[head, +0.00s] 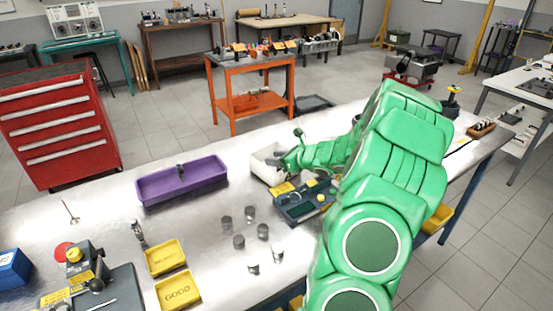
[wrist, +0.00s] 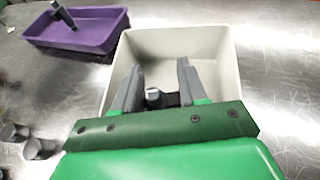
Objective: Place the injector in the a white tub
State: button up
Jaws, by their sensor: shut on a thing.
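The white tub (head: 262,166) stands on the metal bench, and it fills the middle of the wrist view (wrist: 226,70). My gripper (wrist: 159,72) is over the tub, with its fingers inside the rim outline. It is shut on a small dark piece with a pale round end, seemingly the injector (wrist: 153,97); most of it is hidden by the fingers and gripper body. In the head view my gripper (head: 283,163) is at the tub's right side, and the held piece cannot be made out. Whether the piece touches the tub floor cannot be told.
A purple tray (head: 160,190) left of the tub holds a dark part (head: 181,171). A dark device (head: 303,204) stands close in front of the tub. Several grey cylinders (head: 250,213) stand nearer. Yellow trays (head: 178,291) lie front left. The bench between the purple tray and the tub is clear.

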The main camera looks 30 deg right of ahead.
jog(key=o, duration=1.1)
jog(key=shift+c, duration=0.2)
